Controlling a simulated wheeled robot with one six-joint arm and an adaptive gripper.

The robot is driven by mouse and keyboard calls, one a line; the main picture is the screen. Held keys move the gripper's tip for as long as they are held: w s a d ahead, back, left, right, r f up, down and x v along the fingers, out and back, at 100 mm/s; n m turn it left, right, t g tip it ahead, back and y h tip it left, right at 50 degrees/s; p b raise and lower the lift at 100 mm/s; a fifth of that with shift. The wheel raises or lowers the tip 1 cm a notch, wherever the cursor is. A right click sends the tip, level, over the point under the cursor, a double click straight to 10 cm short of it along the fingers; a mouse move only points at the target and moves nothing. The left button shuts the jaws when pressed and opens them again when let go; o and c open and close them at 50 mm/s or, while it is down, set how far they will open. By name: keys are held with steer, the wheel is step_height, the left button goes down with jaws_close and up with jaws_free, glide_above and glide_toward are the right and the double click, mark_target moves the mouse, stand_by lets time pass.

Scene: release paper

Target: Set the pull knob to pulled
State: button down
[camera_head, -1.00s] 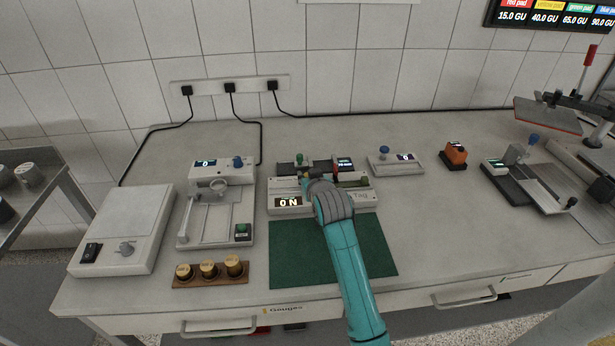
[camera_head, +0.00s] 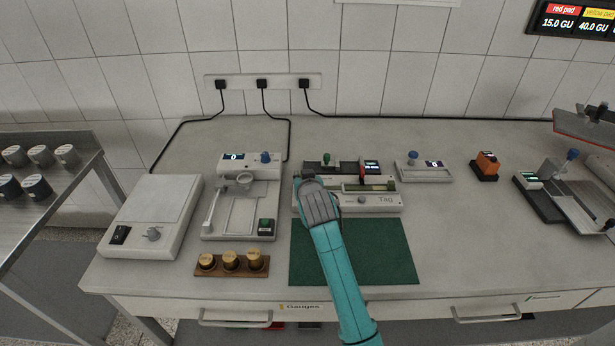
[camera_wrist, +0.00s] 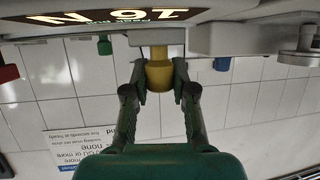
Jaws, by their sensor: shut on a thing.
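The pull knob, a yellow cylinder (camera_wrist: 159,74), is on the underside of the white device in the wrist view. The two dark fingers of my gripper (camera_wrist: 160,88) are closed around it from both sides. The wrist view is upside down, and a lit display (camera_wrist: 105,16) with large letters shows inverted at its upper left. In the head view, my gripper (camera_head: 303,182) is at the left end of the white "Tag" device (camera_head: 385,203). The glove-like hand covers the knob and the lit display there. How far the knob is drawn out cannot be told.
A green mat (camera_head: 380,255) lies in front of the device. A press-like instrument (camera_head: 238,212) and a white box (camera_head: 150,222) stand to the left. A small unit with a blue knob (camera_head: 425,172) and an orange block (camera_head: 485,168) stand to the right. Brass gauges (camera_head: 230,263) sit front left.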

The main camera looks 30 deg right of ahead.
steer(key=c, duration=0.9)
jaws_free()
steer(key=v, duration=1.2)
steer(key=shift+s, duration=0.1)
